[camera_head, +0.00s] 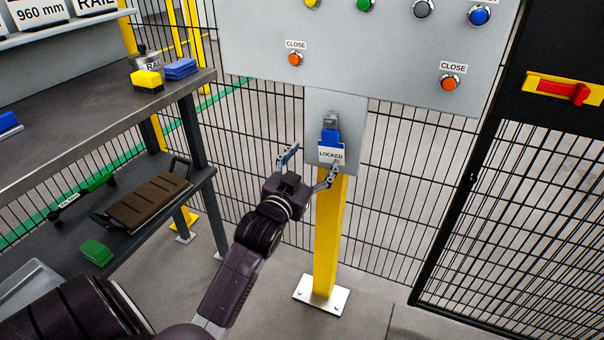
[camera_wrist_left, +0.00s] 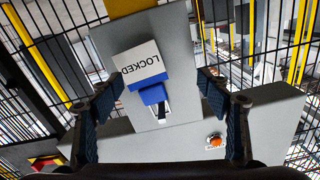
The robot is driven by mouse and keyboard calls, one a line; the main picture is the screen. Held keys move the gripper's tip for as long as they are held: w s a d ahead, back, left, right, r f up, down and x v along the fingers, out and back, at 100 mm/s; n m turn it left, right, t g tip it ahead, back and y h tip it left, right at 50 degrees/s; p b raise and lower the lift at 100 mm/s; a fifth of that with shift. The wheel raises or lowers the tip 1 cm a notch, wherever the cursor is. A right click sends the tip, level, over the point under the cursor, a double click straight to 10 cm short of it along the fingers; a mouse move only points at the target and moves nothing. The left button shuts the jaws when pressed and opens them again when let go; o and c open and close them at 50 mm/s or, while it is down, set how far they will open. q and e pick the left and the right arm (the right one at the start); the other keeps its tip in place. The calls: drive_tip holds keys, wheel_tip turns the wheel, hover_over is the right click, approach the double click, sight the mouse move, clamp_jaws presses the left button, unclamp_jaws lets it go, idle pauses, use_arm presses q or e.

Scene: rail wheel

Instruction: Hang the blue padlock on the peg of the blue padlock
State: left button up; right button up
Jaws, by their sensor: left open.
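The blue padlock (camera_head: 329,138) hangs upright on the grey plate (camera_head: 352,105) at the top of the yellow post, with a white "LOCKED" tag (camera_head: 331,155) on its front. A grey peg (camera_head: 330,119) shows just above it, and the padlock seems to hang from it; the exact contact is hard to see. My left gripper (camera_head: 309,168) is open and empty, just below and left of the padlock. In the left wrist view the padlock (camera_wrist_left: 153,95) appears between the spread fingers (camera_wrist_left: 160,95), with clear gaps on both sides. My right gripper is not in view.
A grey panel (camera_head: 370,60) with several coloured buttons is above the plate. The yellow post (camera_head: 328,235) stands below it, with mesh fence behind. A shelf (camera_head: 100,110) with sponges and tools is at left. A black gate with a red handle (camera_head: 563,90) is at right.

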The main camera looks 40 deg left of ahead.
use_arm(q)
drive_tip(key=v, duration=0.9)
